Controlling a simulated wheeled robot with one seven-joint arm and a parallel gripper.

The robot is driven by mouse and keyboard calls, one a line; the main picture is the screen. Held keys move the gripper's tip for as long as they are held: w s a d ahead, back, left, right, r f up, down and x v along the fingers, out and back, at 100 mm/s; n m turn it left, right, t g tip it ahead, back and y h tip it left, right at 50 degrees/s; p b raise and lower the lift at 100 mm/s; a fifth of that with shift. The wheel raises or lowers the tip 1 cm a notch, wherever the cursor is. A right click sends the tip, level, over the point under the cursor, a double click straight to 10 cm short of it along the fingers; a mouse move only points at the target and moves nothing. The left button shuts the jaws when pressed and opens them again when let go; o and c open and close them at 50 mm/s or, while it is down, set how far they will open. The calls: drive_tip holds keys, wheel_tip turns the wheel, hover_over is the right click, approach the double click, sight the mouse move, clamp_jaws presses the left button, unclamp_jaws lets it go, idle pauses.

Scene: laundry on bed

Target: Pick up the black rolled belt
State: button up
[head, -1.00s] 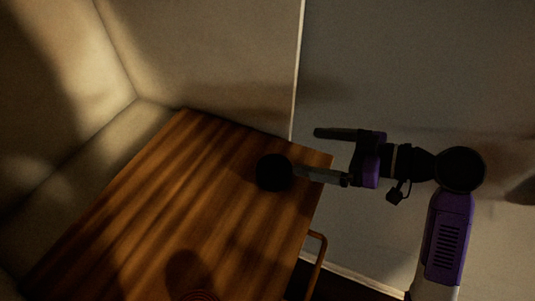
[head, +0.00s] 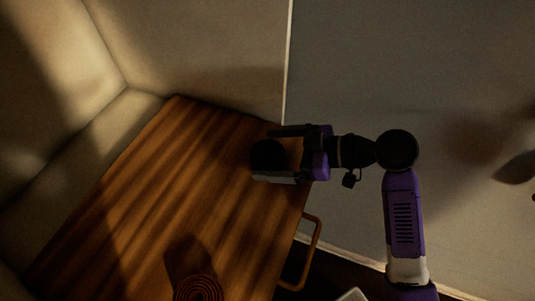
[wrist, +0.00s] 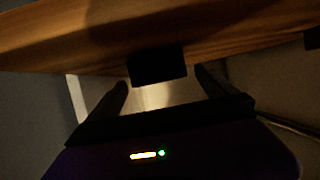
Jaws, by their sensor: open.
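The black rolled belt (head: 267,156) sits on the wooden surface near its right edge in the head view. It shows as a dark block between the fingers in the wrist view (wrist: 157,66). My gripper (head: 274,154) is open, with one finger on the far side of the belt and the other on the near side. In the wrist view my gripper (wrist: 162,82) has its two fingertips apart, left and right of the belt. I cannot tell whether either finger touches it.
The wooden tabletop (head: 130,215) is mostly clear to the left. A reddish-brown coiled item (head: 198,289) lies at its front. A curved orange-brown bar (head: 314,250) stands by the right edge. Walls close in the back and left.

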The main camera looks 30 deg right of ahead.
drive_tip(key=shift+c, duration=0.5)
drive_tip(key=c, duration=1.5)
drive_tip(key=shift+w+r, duration=0.1)
